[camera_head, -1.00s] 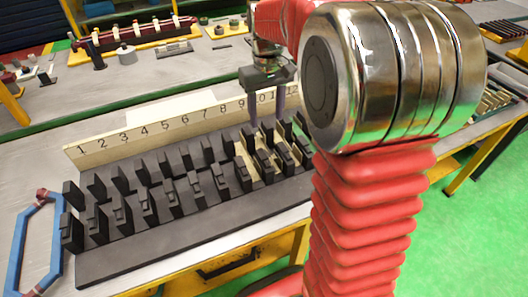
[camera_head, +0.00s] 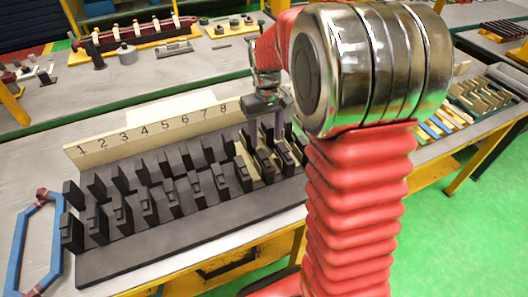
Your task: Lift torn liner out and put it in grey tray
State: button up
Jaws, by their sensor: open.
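The dark slotted stator block (camera_head: 150,240) lies on the bench with a numbered board (camera_head: 150,132) behind it. Cream liners (camera_head: 241,172) line several slots at its right end; I cannot tell which one is torn. My gripper (camera_head: 266,130) is open, pointing down over the back of these right-hand slots, with no liner visible in it. Its fingertips are partly hidden among the dark teeth, so contact is unclear. A grey tray-like container (camera_head: 508,78) stands at the far right, partly cut off by the picture edge.
My arm hides the block's right end and the bench behind it. Cream strips (camera_head: 478,98) and blue and orange pieces lie on the right bench. A blue hexagonal coil (camera_head: 18,245) lies left of the block. A back bench (camera_head: 150,78) holds other parts.

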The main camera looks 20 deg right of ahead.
aim_at(264, 147)
jog(key=shift+a+f, duration=0.15)
jog(key=shift+f, duration=1.15)
jog(key=shift+a+f, duration=0.1)
jog(key=shift+f, duration=1.15)
jog(key=shift+c, duration=0.5)
jog(key=c, duration=0.8)
